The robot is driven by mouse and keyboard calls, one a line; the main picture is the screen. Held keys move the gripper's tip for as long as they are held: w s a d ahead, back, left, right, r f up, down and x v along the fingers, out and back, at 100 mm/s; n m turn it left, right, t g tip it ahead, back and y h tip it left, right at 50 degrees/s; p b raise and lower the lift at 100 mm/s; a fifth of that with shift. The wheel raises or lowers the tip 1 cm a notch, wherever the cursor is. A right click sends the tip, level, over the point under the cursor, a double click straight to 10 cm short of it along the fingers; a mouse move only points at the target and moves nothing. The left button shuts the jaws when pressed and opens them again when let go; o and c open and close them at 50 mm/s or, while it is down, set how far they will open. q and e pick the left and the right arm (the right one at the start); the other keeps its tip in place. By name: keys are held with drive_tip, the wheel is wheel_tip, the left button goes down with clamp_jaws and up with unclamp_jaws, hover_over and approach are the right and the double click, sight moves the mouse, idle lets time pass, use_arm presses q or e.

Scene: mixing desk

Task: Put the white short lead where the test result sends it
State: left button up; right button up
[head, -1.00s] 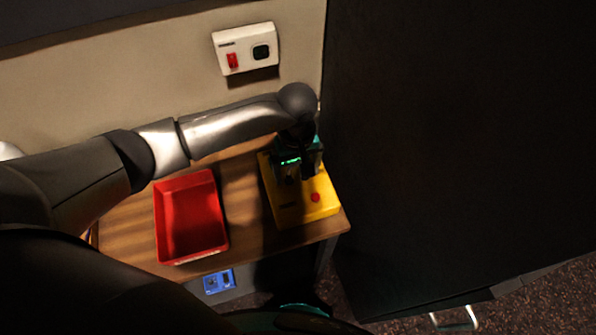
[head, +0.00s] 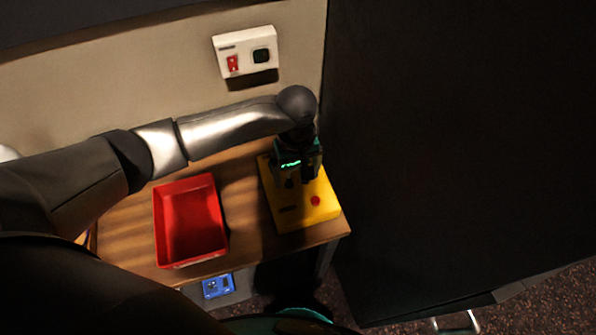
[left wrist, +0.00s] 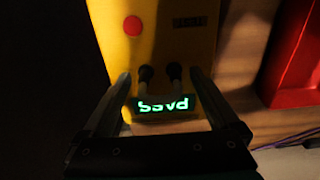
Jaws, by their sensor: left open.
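The yellow tester (head: 320,192) stands at the right end of the wooden desk. Its red button (left wrist: 132,25) and green display (left wrist: 163,104) show in the left wrist view. The display reads PASS, upside down in that picture. Two black plug ends (left wrist: 145,74) stand side by side on the tester, with short pale pieces of the white short lead (left wrist: 179,88) beside them. The rest of the lead is hidden or too dark to tell. My left gripper (left wrist: 160,76) is open, with one finger on each side of the plug ends. My right gripper is not in view.
A red tray (head: 160,222) lies on the desk left of the tester. A white wall box (head: 245,50) with a red switch is above the desk. A blue panel (head: 218,286) is below the front edge. A dark wall (head: 450,150) closes the right side.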

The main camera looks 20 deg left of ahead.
sight(297, 166)
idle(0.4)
use_arm(q)
drive_tip(key=shift+c, duration=0.2)
clamp_jaws()
idle(0.7)
drive_tip(key=shift+r, duration=0.1)
drive_tip(key=shift+r+p, duration=1.85)
drive_tip(key=shift+r, duration=1.05)
